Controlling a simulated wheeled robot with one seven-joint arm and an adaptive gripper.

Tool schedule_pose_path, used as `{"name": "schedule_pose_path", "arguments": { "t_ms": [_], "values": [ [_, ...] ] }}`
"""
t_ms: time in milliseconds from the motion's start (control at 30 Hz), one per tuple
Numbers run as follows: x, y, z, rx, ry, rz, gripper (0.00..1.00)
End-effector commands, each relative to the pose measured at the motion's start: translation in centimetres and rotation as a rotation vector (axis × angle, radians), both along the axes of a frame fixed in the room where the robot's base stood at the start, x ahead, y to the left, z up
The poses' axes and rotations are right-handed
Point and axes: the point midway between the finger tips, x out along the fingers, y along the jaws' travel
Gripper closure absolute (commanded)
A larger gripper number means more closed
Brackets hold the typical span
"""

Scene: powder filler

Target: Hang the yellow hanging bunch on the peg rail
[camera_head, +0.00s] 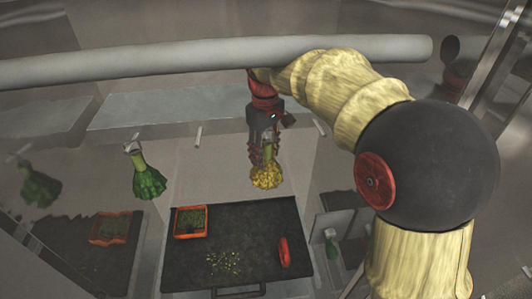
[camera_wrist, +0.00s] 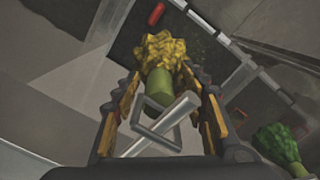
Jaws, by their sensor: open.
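The yellow bunch (camera_head: 266,178) has a ruffled yellow head and a green stem, and hangs head down at the back wall. In the wrist view the yellow bunch (camera_wrist: 160,50) has a square metal loop at its stem end. A pale peg (camera_wrist: 172,124) of the rail runs through or across this loop; contact between them is unclear. My gripper (camera_head: 264,156) is around the stem. In the wrist view my gripper (camera_wrist: 163,85) has its fingers apart, one on each side of the stem, with gaps visible. In the head view the gripper hides the peg and loop.
A green bunch (camera_head: 147,181) hangs from a peg to the left. Bare pegs show at the wall, one in the middle (camera_head: 198,136) and one at right (camera_head: 320,128). Below is a dark tray (camera_head: 245,240) with an orange box (camera_head: 178,222) and a red object (camera_head: 284,251).

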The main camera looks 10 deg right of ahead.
Motion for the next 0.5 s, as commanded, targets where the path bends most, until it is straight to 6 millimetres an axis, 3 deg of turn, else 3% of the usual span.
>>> {"name": "schedule_pose_path", "arguments": {
  "t_ms": [300, 500],
  "values": [
    [0.0, 0.0, 0.2, 0.0, 0.0, 0.0, 0.56],
    [0.1, 0.1, 2.8, 0.001, -0.003, 0.0, 0.56]
  ]
}}
